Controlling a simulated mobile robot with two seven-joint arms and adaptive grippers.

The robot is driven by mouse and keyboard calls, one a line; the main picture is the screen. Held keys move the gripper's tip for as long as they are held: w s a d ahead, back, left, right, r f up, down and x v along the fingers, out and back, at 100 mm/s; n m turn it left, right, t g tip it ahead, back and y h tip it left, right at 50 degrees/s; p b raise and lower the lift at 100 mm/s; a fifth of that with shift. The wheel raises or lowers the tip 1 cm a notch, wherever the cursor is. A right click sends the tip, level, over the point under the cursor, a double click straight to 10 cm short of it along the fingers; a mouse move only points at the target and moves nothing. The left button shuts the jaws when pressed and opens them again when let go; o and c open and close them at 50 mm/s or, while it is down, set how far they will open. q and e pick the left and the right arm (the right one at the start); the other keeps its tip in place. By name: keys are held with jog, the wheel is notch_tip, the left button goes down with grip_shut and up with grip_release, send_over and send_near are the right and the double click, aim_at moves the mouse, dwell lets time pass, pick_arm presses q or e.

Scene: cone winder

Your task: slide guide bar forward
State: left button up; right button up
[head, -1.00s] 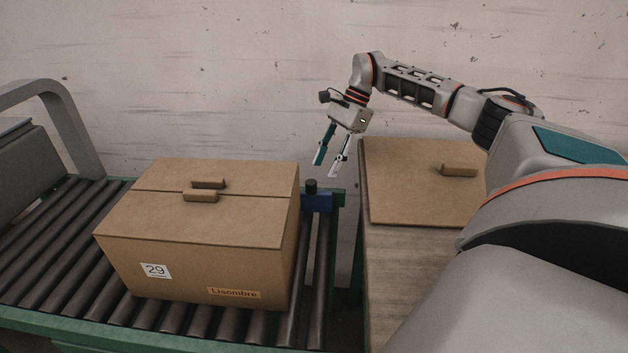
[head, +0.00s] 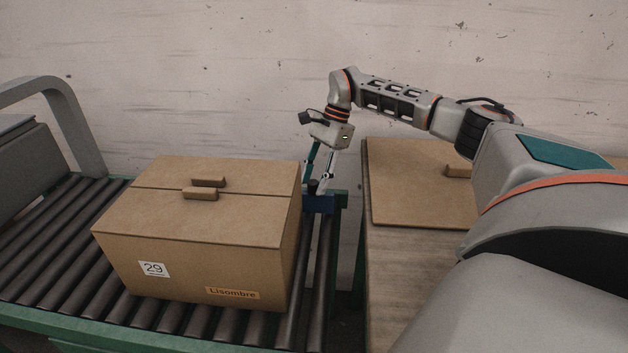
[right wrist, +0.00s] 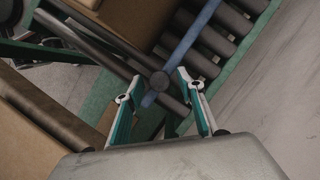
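The guide bar (head: 318,204) is blue and lies across the rollers behind the box, its right end showing near the conveyor's far right corner. In the right wrist view the blue bar (right wrist: 183,46) runs diagonally over the rollers. A black round knob (head: 312,187) stands on it; the knob (right wrist: 159,80) also shows in the right wrist view. My right gripper (head: 315,184) is open, with its teal and white fingers on either side of the knob; I cannot tell whether they touch it. The box hides most of the bar in the head view. My left gripper is not in view.
A pale wall is behind.

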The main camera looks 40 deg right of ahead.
grip_shut()
jog(key=shift+s+a+r, duration=0.1)
jog(key=shift+s+a, duration=0.05)
jog(key=shift+a, duration=0.05)
pick_arm(q)
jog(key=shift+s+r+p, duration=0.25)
jog(key=shift+p, duration=0.9)
pick_arm(e)
jog(key=shift+s+a+f, duration=0.2)
jog(key=shift+s+a, duration=0.75)
jog(key=shift+a, duration=0.25)
jog(key=shift+c, duration=0.6)
grip_release()
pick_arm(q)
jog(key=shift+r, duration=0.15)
pick_arm(e)
jog(key=shift+o, duration=0.6)
jog(key=shift+r, duration=0.1)
